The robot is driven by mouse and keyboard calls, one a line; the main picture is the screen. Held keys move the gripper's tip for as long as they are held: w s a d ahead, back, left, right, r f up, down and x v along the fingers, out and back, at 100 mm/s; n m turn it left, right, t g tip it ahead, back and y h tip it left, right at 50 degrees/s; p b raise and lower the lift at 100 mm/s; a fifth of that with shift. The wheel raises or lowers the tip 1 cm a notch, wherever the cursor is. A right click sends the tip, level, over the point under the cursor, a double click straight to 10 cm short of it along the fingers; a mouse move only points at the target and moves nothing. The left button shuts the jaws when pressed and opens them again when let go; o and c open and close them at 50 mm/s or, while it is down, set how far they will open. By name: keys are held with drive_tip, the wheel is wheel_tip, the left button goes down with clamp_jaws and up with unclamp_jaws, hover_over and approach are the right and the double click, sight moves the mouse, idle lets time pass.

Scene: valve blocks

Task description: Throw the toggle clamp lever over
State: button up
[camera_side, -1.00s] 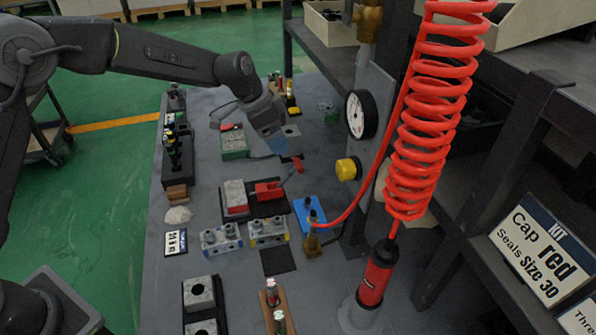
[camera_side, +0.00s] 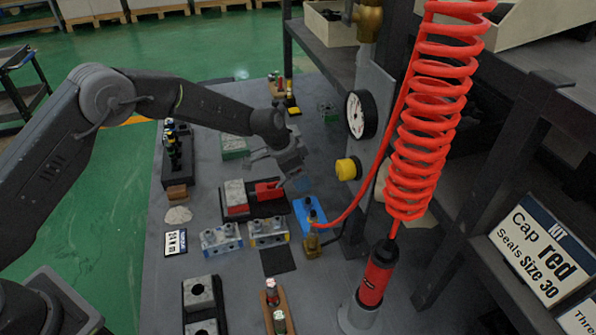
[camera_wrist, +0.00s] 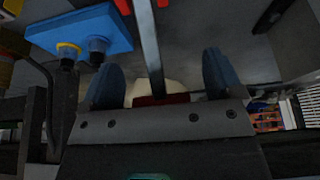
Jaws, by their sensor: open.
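The toggle clamp has a red body (camera_side: 267,190) and sits on a dark base beside a grey-and-red block in the side view. Its grey lever bar (camera_wrist: 148,45) runs down the wrist view to a dark red grip (camera_wrist: 160,99). My gripper (camera_side: 291,177) is at the lever end of the clamp. In the wrist view the two blue fingers of my gripper (camera_wrist: 160,83) are apart, with the bar and grip between them. Neither finger visibly touches the lever. In the side view my gripper hides the lever's end.
A blue block (camera_side: 309,210) with two dark knobs stands just right of the clamp; it also shows in the wrist view (camera_wrist: 80,35). A red coiled hose (camera_side: 430,110), a yellow button (camera_side: 347,169) and a gauge (camera_side: 361,115) are to the right. Grey valve blocks (camera_side: 268,232) stand nearer.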

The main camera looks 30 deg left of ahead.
drive_tip(key=c, duration=1.1)
drive_tip(key=shift+s+r+h, duration=0.15)
drive_tip(key=shift+r+h, duration=0.1)
drive_tip(key=shift+h, duration=0.15)
drive_tip(key=shift+r+t, duration=0.1)
drive_tip(key=shift+t, duration=0.3)
drive_tip(key=shift+a, duration=0.15)
drive_tip(key=o, duration=1.1)
drive_tip(key=shift+a+r, duration=0.1)
drive_tip(key=v, duration=1.3)
drive_tip(key=shift+s+a+r, duration=0.15)
drive_tip(key=shift+s+r, duration=0.05)
drive_tip(key=shift+s, duration=0.1)
